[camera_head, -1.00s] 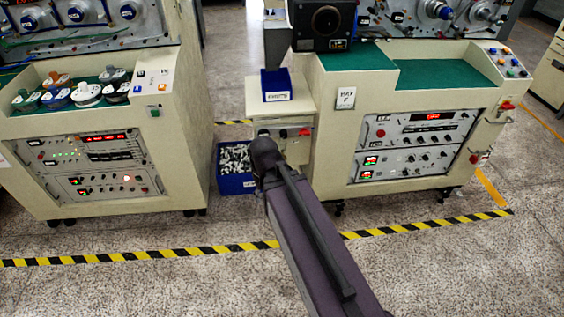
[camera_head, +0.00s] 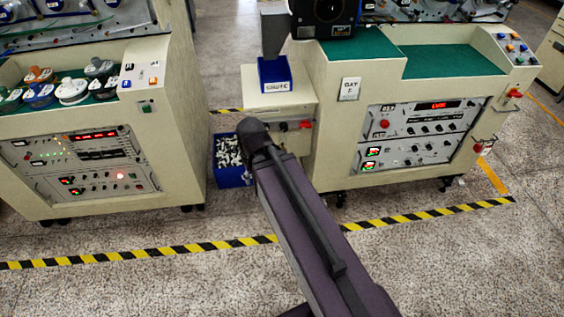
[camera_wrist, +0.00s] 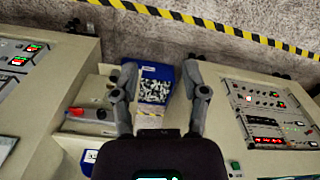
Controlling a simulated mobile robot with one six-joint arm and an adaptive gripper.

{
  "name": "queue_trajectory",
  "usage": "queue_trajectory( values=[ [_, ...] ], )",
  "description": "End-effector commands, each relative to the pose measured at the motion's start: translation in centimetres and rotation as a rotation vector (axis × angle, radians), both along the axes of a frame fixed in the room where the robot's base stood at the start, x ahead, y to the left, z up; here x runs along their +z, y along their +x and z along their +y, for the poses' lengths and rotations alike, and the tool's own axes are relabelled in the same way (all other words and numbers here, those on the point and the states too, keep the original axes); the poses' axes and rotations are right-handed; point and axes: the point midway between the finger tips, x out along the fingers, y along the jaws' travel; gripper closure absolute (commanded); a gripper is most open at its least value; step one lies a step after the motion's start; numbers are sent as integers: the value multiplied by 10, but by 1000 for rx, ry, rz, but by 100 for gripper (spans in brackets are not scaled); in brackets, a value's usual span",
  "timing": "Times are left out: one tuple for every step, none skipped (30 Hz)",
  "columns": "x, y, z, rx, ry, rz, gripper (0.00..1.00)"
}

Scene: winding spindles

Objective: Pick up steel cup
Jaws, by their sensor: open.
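I cannot make out a steel cup in either view. My gripper (camera_wrist: 161,68) is open in the wrist view, with its two dark fingers spread apart and nothing between them. A blue bin (camera_wrist: 155,72) of small pale parts lies beyond and below the fingers. In the head view this bin (camera_head: 224,165) stands on the floor between the two machines. My arm reaches up from the bottom of the head view, and the gripper itself is hidden there.
A cream console (camera_head: 428,90) with a green top stands at right. A small blue tray (camera_head: 275,88) sits on its side ledge under a grey chute (camera_head: 273,30). Another console (camera_head: 165,75) with several spools stands at left. Striped tape (camera_head: 230,245) crosses the open floor.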

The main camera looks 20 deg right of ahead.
Motion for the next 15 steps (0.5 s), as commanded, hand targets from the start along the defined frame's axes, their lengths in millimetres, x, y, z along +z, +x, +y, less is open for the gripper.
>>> queue_trajectory(
  values=[
    [0,0,0,0,0,0,43],
    [0,0,0,0,0,0,43],
    [0,0,0,0,0,0,31],
    [0,0,0,-1,0,0,22],
    [-1,0,0,-2,1,-1,13],
    [-2,1,0,-5,2,-2,1],
    [-3,1,0,-9,3,-3,0],
    [-4,2,-1,-13,5,-5,0],
    [-7,4,-1,-22,8,-8,0],
    [-9,5,-1,-30,11,-11,0],
    [-12,7,-1,-40,15,-14,0],
    [-16,9,-2,-57,21,-19,0],
    [-20,11,-6,-68,26,-24,0],
    [-24,14,-12,-81,32,-29,0],
    [-30,17,-15,-106,41,-37,0]
  ],
)
